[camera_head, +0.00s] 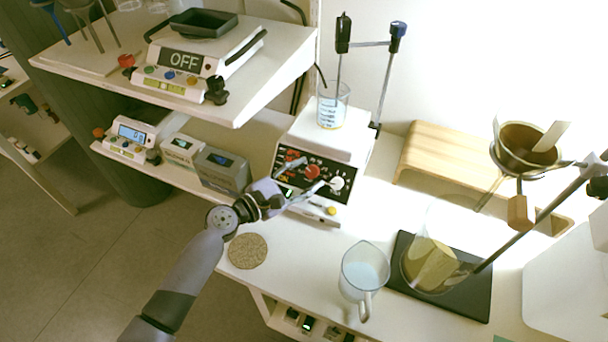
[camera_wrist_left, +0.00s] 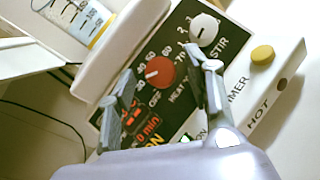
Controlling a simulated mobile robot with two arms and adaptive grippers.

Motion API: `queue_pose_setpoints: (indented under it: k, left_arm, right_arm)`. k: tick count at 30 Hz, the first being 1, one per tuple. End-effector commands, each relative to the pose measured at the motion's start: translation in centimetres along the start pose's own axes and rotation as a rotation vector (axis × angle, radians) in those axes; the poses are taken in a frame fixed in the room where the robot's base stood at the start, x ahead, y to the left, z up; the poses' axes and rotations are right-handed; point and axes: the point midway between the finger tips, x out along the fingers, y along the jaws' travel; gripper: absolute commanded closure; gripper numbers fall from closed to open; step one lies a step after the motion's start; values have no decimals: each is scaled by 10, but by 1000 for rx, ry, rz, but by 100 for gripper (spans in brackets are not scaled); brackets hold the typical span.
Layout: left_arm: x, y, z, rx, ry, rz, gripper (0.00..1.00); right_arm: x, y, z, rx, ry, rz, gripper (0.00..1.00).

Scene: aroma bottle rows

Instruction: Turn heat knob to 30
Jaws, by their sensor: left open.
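The hot-plate stirrer (camera_head: 322,140) stands at the back of the bench with a black control panel facing me. Its red heat knob (camera_head: 312,171) also shows in the left wrist view (camera_wrist_left: 160,71), set in a dial of numbers. The white stir knob (camera_head: 336,183) is to its right; it shows in the left wrist view (camera_wrist_left: 204,29) too. My left gripper (camera_head: 306,177) is open in front of the panel. In the left wrist view its fingers (camera_wrist_left: 162,72) are on either side of the heat knob, with visible gaps. My right gripper is out of view.
A glass beaker (camera_head: 332,105) stands on the stirrer's plate. A cork mat (camera_head: 248,251) and a glass jug (camera_head: 364,273) are nearer; small grey boxes (camera_head: 222,171) stand left.

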Motion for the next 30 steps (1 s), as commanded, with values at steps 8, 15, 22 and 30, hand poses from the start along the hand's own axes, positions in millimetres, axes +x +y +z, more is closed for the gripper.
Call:
queue_pose_setpoints:
  k: [8, 15, 22, 30]
  left_arm:
    - [-40, -1, -2, 0, 4, 0, 53]
    - [-90, -1, -1, 0, 3, -1, 53]
    - [-116, 0, 0, 0, 1, -1, 53]
    - [-119, 0, 0, 0, -1, 0, 53]
  right_arm:
    - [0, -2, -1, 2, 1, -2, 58]
    - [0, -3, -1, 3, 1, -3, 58]
    - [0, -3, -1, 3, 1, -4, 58]
    - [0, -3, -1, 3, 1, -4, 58]
